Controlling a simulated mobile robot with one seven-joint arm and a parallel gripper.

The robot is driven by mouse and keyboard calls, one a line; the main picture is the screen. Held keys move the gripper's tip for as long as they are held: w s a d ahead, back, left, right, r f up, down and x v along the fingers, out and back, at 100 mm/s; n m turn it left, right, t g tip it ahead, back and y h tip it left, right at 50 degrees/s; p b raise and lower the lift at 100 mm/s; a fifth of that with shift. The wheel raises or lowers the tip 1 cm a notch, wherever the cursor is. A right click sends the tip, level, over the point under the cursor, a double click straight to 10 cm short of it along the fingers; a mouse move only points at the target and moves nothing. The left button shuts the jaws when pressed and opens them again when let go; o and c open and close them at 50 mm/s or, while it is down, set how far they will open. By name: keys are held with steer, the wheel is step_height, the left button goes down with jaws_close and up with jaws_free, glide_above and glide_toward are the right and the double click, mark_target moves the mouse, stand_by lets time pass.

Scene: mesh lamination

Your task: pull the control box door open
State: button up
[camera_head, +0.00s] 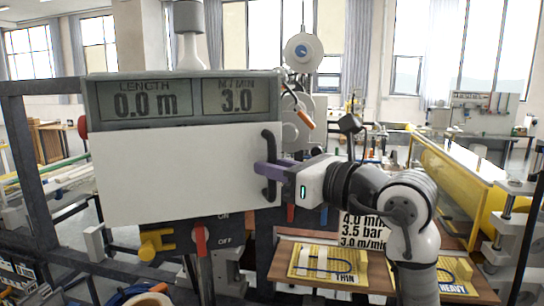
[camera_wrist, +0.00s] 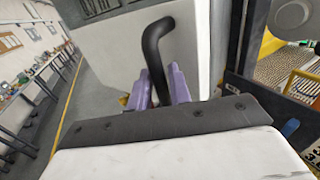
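The control box (camera_head: 180,75) stands at left in the head view, with its display panel above a flat white door (camera_head: 180,175). A black bar handle (camera_head: 268,150) runs upright near the door's right edge. My gripper (camera_head: 262,168) reaches it from the right, with purple fingers at the bar. In the wrist view the handle (camera_wrist: 156,45) runs down between the two purple fingers (camera_wrist: 160,88), which sit close on both sides of it. The lower end of the handle is hidden there.
A red switch (camera_head: 200,240) and a yellow knob (camera_head: 157,243) sit below the door. A wooden board with yellow plates (camera_head: 330,262) lies at lower right. A yellow roller machine (camera_head: 465,190) stands further right. A dark frame post (camera_head: 22,150) stands at left.

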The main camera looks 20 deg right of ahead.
steer(key=shift+w+a, duration=0.2)
steer(key=shift+w, duration=0.1)
steer(key=shift+c, duration=0.3)
jaws_close()
